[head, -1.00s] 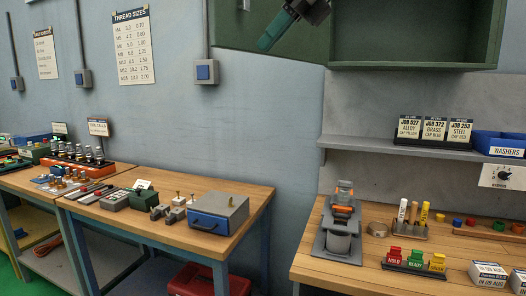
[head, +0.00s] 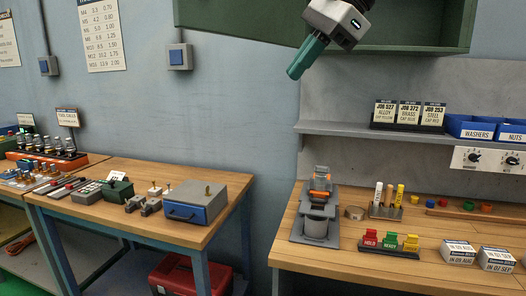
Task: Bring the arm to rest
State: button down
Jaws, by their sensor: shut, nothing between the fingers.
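My gripper (head: 296,71) shows at the top of the head view, to the right of the middle. It has teal fingers pointing down and to the left, below a grey wrist body. The fingers are shut together with nothing between them. It hangs in the air in front of the green cabinet and the blue wall, above both benches and apart from them. The rest of my arm is cut off by the top of the picture.
An open green cabinet (head: 420,48) is on the wall behind my gripper. Below it are a grey shelf (head: 335,129) with job cards and blue bins, and a wooden bench (head: 350,262) with a grey fixture (head: 317,220). A second bench (head: 150,222) stands left; a red box (head: 190,277) is below.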

jog(key=s+d+f+n+h, duration=0.2)
jog(key=s+d+f+n, duration=0.2)
jog(key=f, duration=0.6)
jog(key=s+d+f+n+h, duration=0.2)
jog(key=s+d+f+n, duration=0.3)
jog(key=s+d+f, duration=0.4)
jog(key=s+d+f+n+g+h, duration=0.1)
jog(key=s+d+f+n, duration=0.4)
jog(key=f, duration=0.7)
jog(key=s+d+h, duration=0.1)
jog(key=s+d, duration=0.1)
jog(key=s, duration=0.2)
jog(key=shift+d+h, duration=0.2)
jog(key=shift+h, duration=0.2)
